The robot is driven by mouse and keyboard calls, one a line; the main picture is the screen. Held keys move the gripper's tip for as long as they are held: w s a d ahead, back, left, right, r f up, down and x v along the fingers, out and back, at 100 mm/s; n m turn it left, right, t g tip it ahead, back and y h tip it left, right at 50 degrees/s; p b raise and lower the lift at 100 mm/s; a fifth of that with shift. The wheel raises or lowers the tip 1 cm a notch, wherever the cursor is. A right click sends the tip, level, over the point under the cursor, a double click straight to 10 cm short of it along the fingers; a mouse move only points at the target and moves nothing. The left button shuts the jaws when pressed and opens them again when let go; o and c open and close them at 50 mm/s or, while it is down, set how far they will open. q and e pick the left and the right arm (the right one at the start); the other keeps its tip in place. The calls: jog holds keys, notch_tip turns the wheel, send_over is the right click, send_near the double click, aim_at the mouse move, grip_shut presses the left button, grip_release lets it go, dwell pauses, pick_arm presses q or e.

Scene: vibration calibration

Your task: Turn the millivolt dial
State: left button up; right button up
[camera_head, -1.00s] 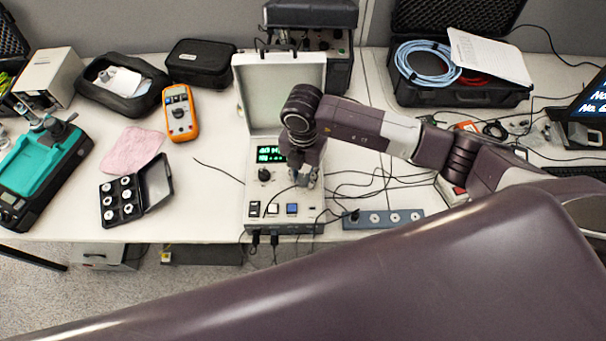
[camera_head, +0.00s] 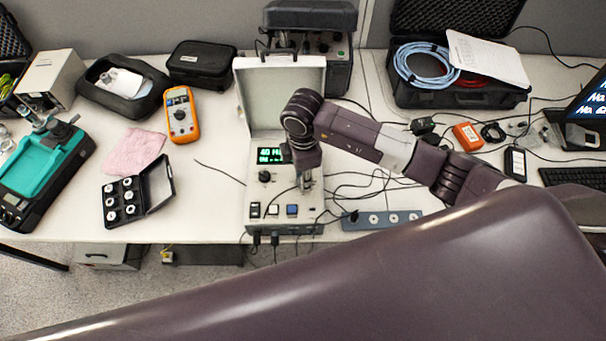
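The calibrator (camera_head: 256,228) is a light grey box with its lid open, standing on the white table. Its panel has a green-lit display (camera_head: 270,156), a black dial (camera_head: 264,176) at the left and several switches below. My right gripper (camera_head: 305,187) points down at the right part of this panel, to the right of the black dial. Its fingers look close together, but they are too small to tell whether they are shut or touch anything. Any dial under this gripper is hidden. I cannot read dial labels. My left gripper is out of view.
A grey strip with sockets (camera_head: 379,220) and loose black cables lie right of the calibrator. An orange multimeter (camera_head: 180,114) and a case of round parts (camera_head: 122,201) lie to the left. A large link of mine covers the foreground.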

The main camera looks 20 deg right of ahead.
jog(key=shift+w+r+m, duration=0.15)
jog(key=shift+m, duration=0.45)
jog(key=o, duration=1)
jog(key=shift+o, duration=0.8)
notch_tip(320, 180, up, 12)
jog(key=shift+s, duration=0.2)
